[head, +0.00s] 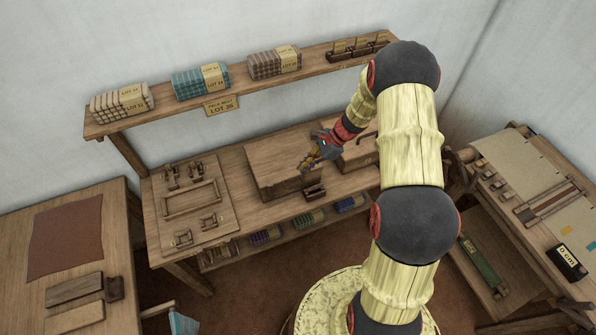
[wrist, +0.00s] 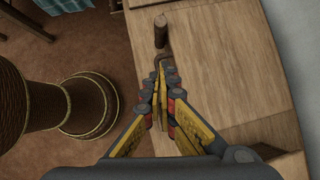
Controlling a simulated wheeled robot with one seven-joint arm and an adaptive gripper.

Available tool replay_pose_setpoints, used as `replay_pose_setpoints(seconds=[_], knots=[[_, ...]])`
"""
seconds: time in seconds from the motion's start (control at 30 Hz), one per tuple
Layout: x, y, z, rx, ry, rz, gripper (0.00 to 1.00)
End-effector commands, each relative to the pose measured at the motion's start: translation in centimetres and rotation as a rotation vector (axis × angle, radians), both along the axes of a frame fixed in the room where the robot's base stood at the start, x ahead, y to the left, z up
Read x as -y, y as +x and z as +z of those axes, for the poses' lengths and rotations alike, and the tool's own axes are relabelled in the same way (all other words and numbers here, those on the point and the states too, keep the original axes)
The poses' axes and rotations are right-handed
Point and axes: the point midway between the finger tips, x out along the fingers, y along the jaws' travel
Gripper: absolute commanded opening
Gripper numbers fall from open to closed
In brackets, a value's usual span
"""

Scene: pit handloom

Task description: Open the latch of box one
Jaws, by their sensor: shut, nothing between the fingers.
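A closed wooden box (head: 272,160) stands on the middle bench. A second wooden box (head: 357,158) stands to its right, partly hidden behind my arm. I see no readable number on either, so I cannot tell which is box one. My gripper (head: 305,166) is at the right part of the left box in the head view. In the wrist view my gripper (wrist: 160,75) is shut and empty, its fingertips over the edge of a wooden surface (wrist: 220,60). A short wooden peg (wrist: 160,32) stands just beyond the fingertips. A dark curved piece lies between peg and fingertips; contact is unclear.
A board with wooden fittings (head: 190,208) lies left of the box. A shelf (head: 245,83) with folded cloth bundles runs above the bench. A small wooden block (head: 315,191) sits at the bench's front. Side tables stand left (head: 120,205) and right (head: 520,200).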

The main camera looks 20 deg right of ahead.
Motion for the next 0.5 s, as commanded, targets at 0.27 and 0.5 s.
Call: replay_pose_setpoints(seconds=[0.27, 0.5], knots=[[-3.0, 0.6, -4.5, -0.004, 0.001, 0.004, 0.00], [-5.9, 1.3, -7.1, -0.001, 0.001, 0.006, 0.00]])
